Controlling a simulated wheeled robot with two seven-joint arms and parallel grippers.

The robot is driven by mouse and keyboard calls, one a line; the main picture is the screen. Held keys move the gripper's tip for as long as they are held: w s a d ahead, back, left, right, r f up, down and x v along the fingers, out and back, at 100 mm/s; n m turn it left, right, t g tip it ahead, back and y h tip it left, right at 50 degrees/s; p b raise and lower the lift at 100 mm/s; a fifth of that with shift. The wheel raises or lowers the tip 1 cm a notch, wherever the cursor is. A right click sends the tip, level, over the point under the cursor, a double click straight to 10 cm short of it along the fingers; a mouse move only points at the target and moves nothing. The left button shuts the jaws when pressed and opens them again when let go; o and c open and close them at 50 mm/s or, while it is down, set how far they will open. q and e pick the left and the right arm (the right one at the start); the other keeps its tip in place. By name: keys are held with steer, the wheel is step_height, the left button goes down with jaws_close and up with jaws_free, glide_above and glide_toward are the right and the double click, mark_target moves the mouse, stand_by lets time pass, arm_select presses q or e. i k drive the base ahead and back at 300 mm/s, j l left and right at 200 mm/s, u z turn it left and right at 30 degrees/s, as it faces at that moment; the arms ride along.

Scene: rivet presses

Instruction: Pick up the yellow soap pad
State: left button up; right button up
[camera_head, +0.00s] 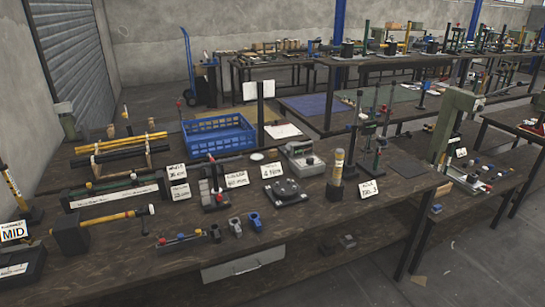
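I cannot make out a yellow soap pad for certain in the head view. Yellow things on the near dark wooden table (300,232) include yellow rods (120,144) on a rack at the left and a yellow handle on a clamp-like tool (112,217) at the front left. A dark upright cylinder with a yellowish upper part (338,163) stands towards the right. Neither of my grippers is in view.
A blue crate (218,136) stands at the table's back. More loaded tables fill the back and right. Grey floor (455,265) is mostly open at the front right.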

mark_target(274, 152)
steer(key=u, duration=0.5)
steer(key=l+u, duration=0.95)
steer(key=k+l, duration=0.1)
steer(key=l, duration=0.3)
steer(key=k+l+u, duration=0.1)
steer(key=l, duration=0.3)
steer(key=k+l, duration=0.1)
steer(key=l, duration=0.3)
steer(key=k+l+u, duration=0.1)
steer(key=l, duration=0.35)
steer(key=k+l, duration=0.15)
steer(key=l, duration=0.2)
steer(key=l+u, duration=0.05)
